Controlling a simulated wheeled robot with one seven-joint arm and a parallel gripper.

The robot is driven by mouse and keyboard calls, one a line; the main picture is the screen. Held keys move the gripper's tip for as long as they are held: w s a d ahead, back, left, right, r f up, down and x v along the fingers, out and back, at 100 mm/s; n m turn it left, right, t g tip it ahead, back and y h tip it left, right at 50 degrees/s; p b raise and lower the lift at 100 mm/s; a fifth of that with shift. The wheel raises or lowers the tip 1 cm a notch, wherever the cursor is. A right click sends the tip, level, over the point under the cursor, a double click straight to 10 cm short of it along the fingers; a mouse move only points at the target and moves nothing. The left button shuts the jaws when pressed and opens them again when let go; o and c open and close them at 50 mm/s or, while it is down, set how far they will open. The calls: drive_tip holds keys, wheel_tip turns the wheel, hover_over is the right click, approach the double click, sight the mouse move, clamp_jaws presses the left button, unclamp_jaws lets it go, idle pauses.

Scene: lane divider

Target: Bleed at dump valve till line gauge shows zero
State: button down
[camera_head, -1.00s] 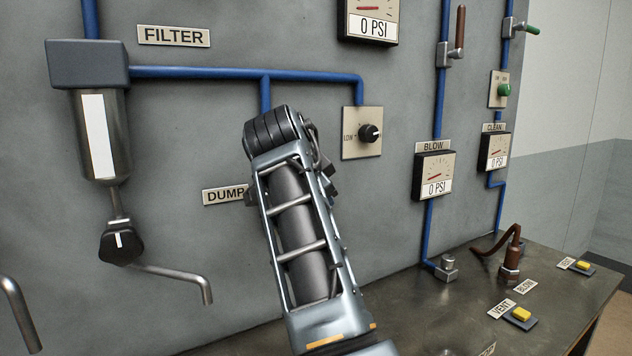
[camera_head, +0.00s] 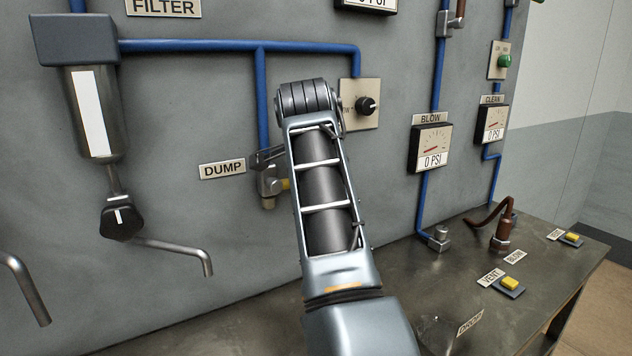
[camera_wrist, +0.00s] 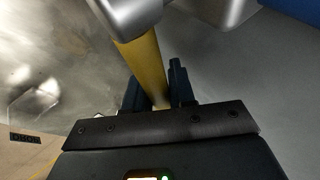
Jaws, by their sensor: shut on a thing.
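The dump valve (camera_head: 268,183) is a small metal fitting on the wall below a blue pipe, beside the DUMP label (camera_head: 222,169). A little of its yellow handle (camera_head: 286,184) shows at the edge of my arm. In the wrist view, my gripper (camera_wrist: 157,82) is shut on the yellow handle (camera_wrist: 146,62), with one dark finger on each side. My arm hides the gripper in the head view. A gauge (camera_head: 367,4) at the top edge is cut off and reads 0 PSI. The BLOW gauge (camera_head: 431,148) reads 0 PSI, and the CLEAN gauge (camera_head: 491,124) stands right of it.
A filter (camera_head: 93,110) with a black drain knob (camera_head: 121,218) and bent spout is at left. A black regulator knob (camera_head: 365,106) is close right of my arm. The metal bench (camera_head: 400,275) carries a brown hose nozzle (camera_head: 502,234) and yellow buttons at right.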

drive_tip(key=c, duration=1.3)
unclamp_jaws()
drive_tip(key=shift+b+v, duration=0.65)
drive_tip(key=shift+v, duration=3.2)
drive_tip(key=shift+s, duration=0.15)
